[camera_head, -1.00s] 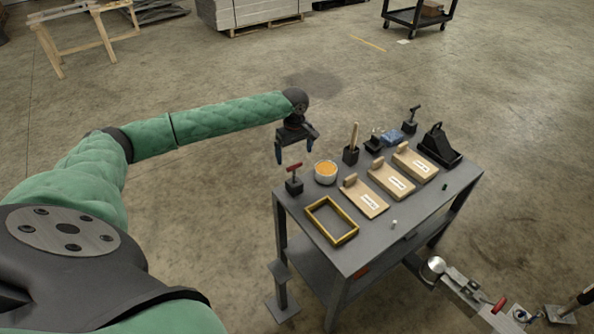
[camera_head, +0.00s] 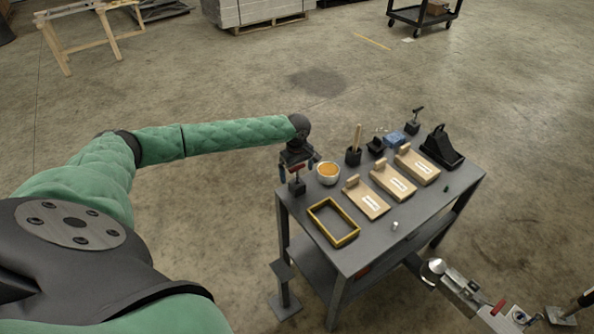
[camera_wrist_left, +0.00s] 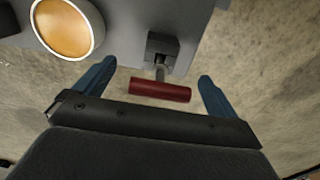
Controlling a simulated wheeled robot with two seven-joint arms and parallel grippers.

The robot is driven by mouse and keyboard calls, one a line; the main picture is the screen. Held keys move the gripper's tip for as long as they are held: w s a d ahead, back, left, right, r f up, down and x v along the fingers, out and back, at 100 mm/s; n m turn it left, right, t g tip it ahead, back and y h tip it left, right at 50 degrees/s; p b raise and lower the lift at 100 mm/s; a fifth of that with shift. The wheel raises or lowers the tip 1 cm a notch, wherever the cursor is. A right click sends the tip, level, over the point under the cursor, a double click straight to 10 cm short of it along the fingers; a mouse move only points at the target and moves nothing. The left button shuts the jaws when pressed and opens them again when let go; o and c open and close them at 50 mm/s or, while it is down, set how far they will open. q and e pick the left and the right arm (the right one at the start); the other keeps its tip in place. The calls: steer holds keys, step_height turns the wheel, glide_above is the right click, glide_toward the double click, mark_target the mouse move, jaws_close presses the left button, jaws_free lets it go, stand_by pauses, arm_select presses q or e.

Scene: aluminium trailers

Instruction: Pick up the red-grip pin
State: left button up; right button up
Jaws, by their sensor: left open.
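The red-grip pin (camera_head: 297,169) stands upright in a small black block (camera_head: 297,187) at the table's left corner. In the left wrist view its red crossbar (camera_wrist_left: 160,90) lies between my two blue fingertips, with space on both sides. My left gripper (camera_head: 297,170) is open around the grip and holds nothing. In the left wrist view the gripper (camera_wrist_left: 157,85) spans wider than the red bar. The top of the pin is partly hidden by the gripper in the head view. My right gripper is not in view.
A white bowl with orange contents (camera_head: 328,172) stands close beside the pin. A yellow frame (camera_head: 333,222), several labelled wooden boards (camera_head: 366,198), a black holder with a wooden stick (camera_head: 354,150) and another pin (camera_head: 414,121) share the grey table (camera_head: 385,245).

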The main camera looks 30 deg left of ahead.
arm_select(q)
steer(key=shift+f, duration=0.15)
steer(key=c, duration=1.1)
